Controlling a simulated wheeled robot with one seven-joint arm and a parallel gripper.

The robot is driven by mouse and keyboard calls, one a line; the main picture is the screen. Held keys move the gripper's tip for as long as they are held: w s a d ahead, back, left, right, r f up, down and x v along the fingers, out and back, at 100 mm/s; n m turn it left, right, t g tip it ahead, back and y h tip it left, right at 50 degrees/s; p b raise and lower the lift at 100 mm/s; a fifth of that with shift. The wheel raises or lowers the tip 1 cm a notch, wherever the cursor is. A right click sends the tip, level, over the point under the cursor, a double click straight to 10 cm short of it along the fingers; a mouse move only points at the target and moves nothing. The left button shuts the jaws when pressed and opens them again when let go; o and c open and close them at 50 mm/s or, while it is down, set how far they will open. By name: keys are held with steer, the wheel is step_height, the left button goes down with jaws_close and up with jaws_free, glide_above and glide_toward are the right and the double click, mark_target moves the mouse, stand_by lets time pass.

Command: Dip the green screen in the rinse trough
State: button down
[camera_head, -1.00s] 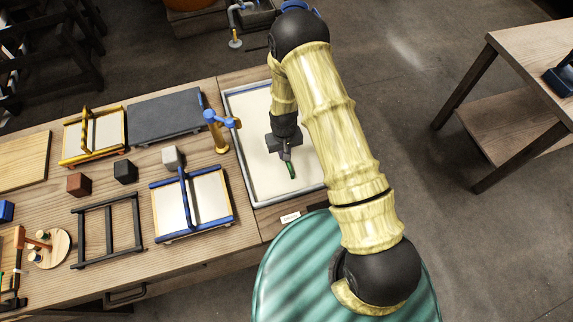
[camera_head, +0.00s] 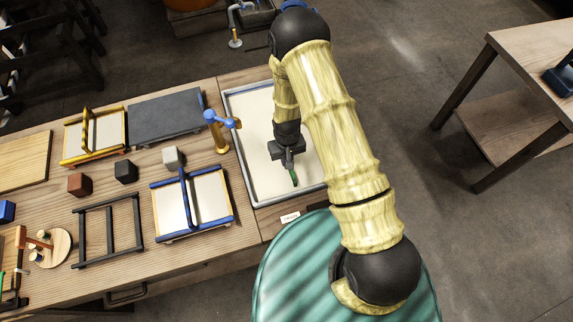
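The trough (camera_head: 256,190) has a grey rim and a flat cream-white inside, and sits at the right end of the bench. My gripper (camera_head: 292,168) points down over its middle right part. The finger gap is too small to see clearly.
A blue-framed screen (camera_head: 210,196) and a yellow-framed screen (camera_head: 108,133) lie left of the trough. A blue-and-gold tap (camera_head: 219,140) stands by its left rim. A dark empty frame (camera_head: 92,232), several small blocks and a grey slab (camera_head: 165,115) share the bench.

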step_height(320, 180, up, 11)
steer(key=p, duration=0.7)
stand_by(0.7)
steer(key=shift+r, duration=0.1)
stand_by(0.9)
step_height(320, 180, up, 4)
steer(key=p, duration=0.3)
stand_by(0.6)
